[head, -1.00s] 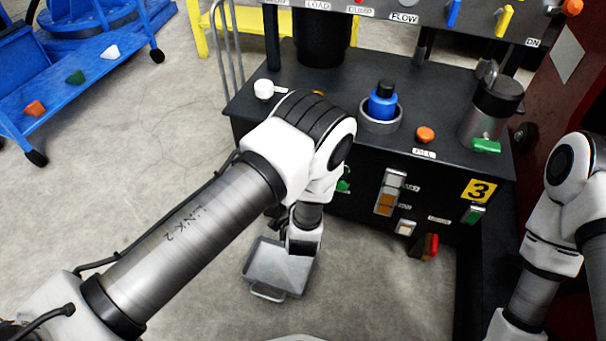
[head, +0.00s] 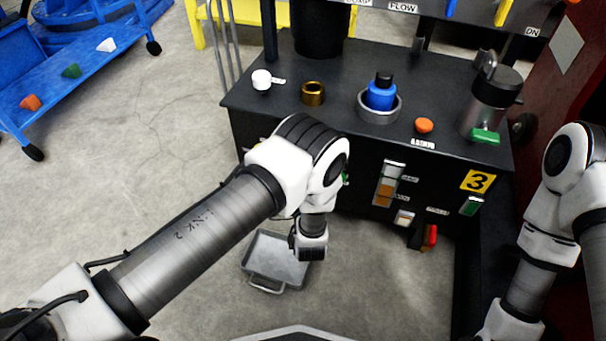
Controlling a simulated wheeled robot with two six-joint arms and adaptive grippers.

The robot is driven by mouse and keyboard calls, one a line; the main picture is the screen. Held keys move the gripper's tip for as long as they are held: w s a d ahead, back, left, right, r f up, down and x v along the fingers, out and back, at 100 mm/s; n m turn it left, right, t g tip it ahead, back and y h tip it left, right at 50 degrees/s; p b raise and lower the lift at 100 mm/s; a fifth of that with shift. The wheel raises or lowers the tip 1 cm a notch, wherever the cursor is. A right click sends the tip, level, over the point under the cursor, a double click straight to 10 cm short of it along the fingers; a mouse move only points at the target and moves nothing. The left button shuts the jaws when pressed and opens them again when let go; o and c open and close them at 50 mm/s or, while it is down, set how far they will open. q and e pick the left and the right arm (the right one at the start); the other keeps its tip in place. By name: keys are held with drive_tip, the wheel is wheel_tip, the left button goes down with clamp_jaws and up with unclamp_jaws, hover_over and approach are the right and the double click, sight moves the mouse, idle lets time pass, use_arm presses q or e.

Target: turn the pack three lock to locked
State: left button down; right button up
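The console top holds a white knob (head: 262,80), a brass ring (head: 313,93), a blue bottle (head: 381,96) in a grey ring, an orange button (head: 424,125) and a dark canister (head: 492,100). A grey tray (head: 273,260) lies on the floor. A blue cart (head: 80,60) stands left.

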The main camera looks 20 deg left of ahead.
idle(0.4)
use_arm(q)
drive_tip(key=c, duration=1.2)
unclamp_jaws()
